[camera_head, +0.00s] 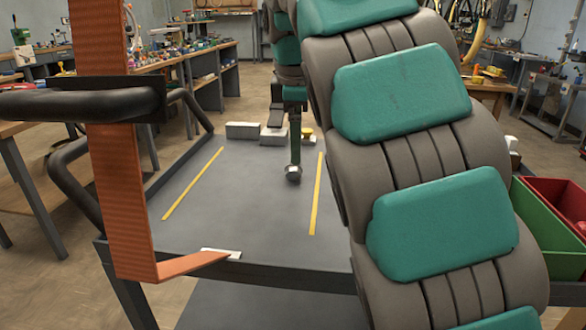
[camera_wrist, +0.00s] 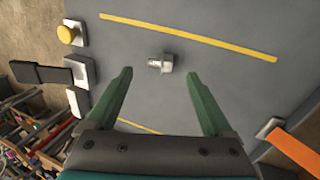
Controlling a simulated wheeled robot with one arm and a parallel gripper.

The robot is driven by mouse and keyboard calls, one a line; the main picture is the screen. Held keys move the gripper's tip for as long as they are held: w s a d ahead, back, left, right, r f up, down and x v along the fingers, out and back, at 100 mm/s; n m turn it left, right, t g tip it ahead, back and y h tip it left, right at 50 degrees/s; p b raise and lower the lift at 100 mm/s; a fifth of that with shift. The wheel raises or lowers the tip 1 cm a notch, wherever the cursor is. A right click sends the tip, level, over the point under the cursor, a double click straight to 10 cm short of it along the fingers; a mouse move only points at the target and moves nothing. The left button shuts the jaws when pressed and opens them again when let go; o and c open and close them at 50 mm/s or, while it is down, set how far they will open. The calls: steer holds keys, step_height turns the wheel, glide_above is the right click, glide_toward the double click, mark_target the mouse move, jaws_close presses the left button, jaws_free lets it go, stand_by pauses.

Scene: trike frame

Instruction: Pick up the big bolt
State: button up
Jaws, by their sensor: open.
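The big bolt (camera_wrist: 160,63) is a silver-grey metal piece on the grey tabletop in the wrist view. Its wider end is at the right and a shorter, narrower part points left. My gripper (camera_wrist: 159,75) is open and empty, with one green finger on either side of the bolt's line. The bolt shows just beyond the gap between the fingertips. In the head view my gripper (camera_head: 294,164) points down over the middle of the table, and the bolt (camera_head: 293,175) shows right at the fingertips. I cannot tell the exact height of the fingertips above the table.
Two yellow lines (camera_head: 193,183) mark the grey table (camera_head: 240,200). Grey blocks (camera_head: 242,130) and a yellow knob (camera_wrist: 67,33) on a pale base stand at the far side. An orange strip (camera_head: 120,200) rises at the near left. Green (camera_head: 548,225) and red (camera_head: 560,200) bins are at right.

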mark_target(294, 169)
steer(key=shift+a+p+x, duration=0.15)
steer(key=shift+p+x, duration=0.05)
steer(key=shift+x, duration=1.3)
steer(key=shift+a+p+x, duration=0.15)
steer(key=shift+x, duration=1.35)
steer(key=shift+c, duration=0.3)
jaws_close()
